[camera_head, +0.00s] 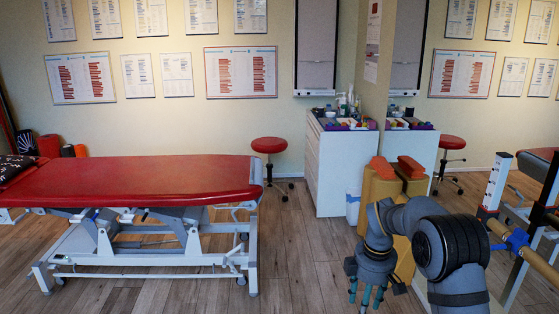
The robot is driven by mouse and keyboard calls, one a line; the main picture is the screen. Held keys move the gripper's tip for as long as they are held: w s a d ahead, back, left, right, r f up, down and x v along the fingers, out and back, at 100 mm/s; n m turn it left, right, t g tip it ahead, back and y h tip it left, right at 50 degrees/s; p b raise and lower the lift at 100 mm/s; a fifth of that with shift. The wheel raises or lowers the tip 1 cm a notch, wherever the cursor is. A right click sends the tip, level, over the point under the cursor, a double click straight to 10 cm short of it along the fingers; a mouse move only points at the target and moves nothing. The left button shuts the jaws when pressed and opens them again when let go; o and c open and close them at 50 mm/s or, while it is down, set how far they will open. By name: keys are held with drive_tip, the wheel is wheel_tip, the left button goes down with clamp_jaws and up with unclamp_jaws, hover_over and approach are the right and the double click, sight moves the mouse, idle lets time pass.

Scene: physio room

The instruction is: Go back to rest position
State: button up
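My gripper (366,299) hangs at the lower right of the head view, pointing down at the end of my bent grey arm. Its teal fingers stand apart, with a gap between them, and I see nothing held in them. The fingertips are close to the bottom edge of the picture. The gripper is above the wooden floor, in front of a yellow-tan piece with red tops (381,190).
A red treatment table (140,182) on a grey frame fills the left. A white cabinet (338,170) with small items and a red stool (269,146) stand at the back. A mirror covers the right wall. Wooden floor (305,270) is free between table and arm.

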drive_tip(key=s+a+f+b, duration=0.2)
drive_tip(key=a+f+b, duration=0.1)
drive_tip(key=f+b, duration=0.2)
drive_tip(key=s+a+f+b, duration=0.3)
drive_tip(key=f+b, duration=0.3)
drive_tip(key=f, duration=0.1)
drive_tip(key=shift+s+a+f+m+b, duration=0.2)
drive_tip(key=shift+a+f+m+b, duration=0.1)
drive_tip(key=shift+a, duration=0.1)
